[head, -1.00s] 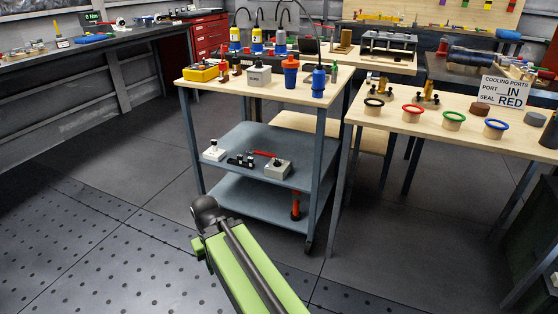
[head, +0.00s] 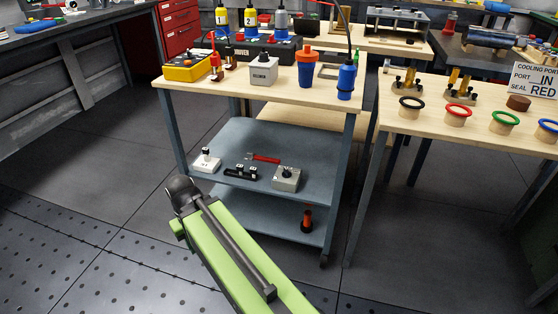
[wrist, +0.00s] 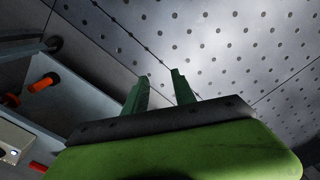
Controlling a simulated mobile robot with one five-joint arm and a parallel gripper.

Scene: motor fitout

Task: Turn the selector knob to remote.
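A grey box with a dark round knob on top (head: 286,178) sits at the right of the trolley's middle shelf (head: 240,137). It looks like a selector, but its markings are too small to read. A pale box with a dark-topped post (head: 206,160) stands at the shelf's left. Part of a light box (wrist: 14,142) shows at the left edge of the wrist view. My gripper (wrist: 157,78) has two green fingers apart, with nothing between them. In the head view my arm reaches low in front of the trolley, and the fingers cannot be made out.
A black block (head: 241,172) and a red-handled tool (head: 263,158) lie between the boxes. The trolley top (head: 215,92) overhangs the shelf. An orange-red item (head: 307,220) stands on the bottom shelf. A table with coloured rings (head: 440,125) stands right. Floor at left is clear.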

